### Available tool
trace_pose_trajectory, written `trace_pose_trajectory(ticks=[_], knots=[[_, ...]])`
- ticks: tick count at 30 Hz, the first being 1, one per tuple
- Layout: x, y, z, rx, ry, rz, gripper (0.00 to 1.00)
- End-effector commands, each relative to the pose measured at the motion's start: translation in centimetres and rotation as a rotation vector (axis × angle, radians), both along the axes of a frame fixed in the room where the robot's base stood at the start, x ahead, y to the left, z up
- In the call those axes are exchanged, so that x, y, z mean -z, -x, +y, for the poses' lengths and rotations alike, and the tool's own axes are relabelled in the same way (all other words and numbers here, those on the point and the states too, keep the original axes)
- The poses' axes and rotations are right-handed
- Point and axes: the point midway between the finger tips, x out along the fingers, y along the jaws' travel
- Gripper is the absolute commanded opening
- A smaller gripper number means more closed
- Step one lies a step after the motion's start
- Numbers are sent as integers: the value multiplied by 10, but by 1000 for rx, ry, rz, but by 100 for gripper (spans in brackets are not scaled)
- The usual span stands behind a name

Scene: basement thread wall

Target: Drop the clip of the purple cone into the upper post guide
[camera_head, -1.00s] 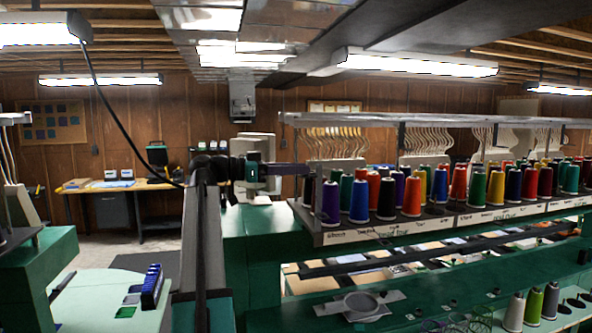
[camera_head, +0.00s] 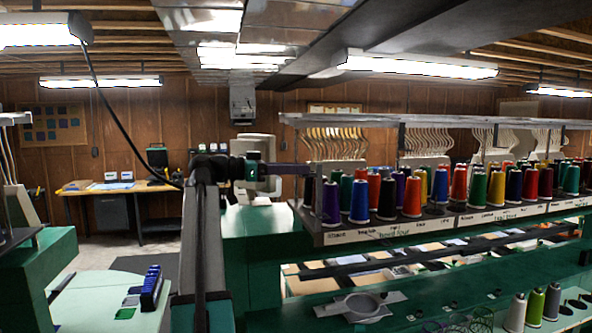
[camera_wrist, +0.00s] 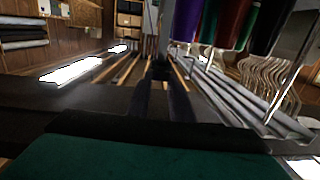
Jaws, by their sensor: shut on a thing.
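The purple cone (camera_head: 331,203) stands upright at the near left end of the rack's cone row. In the wrist view, which looks upside down, the purple cone (camera_wrist: 187,20) hangs from the top edge. My gripper (camera_head: 309,169) reaches in from the left, above and slightly left of the purple cone, near the wire guides. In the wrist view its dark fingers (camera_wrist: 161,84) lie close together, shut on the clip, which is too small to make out. Curved wire guides (camera_head: 335,143) hang under the upper rail. I cannot tell which is the upper post guide.
More coloured cones (camera_head: 411,197) fill the rack to the right. The grey upper rail (camera_head: 440,122) runs above my gripper. A dark labelled shelf edge (camera_head: 400,228) lies below the cones. A green frame (camera_head: 255,235) stands under the arm. A workbench (camera_head: 120,186) is far left.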

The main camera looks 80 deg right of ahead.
Motion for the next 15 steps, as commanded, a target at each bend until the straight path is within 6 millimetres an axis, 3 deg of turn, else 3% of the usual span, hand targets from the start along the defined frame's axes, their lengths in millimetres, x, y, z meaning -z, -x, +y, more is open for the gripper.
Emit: trace_pose_trajectory(ticks=[9, 10, 13, 15], knots=[[2, 0, 0, 0, 0, 0, 0], [2, 0, 0, 0, 0, 0, 21], [2, 0, 0, 0, 0, 0, 38], [2, 0, 0, 0, 0, 0, 41]])
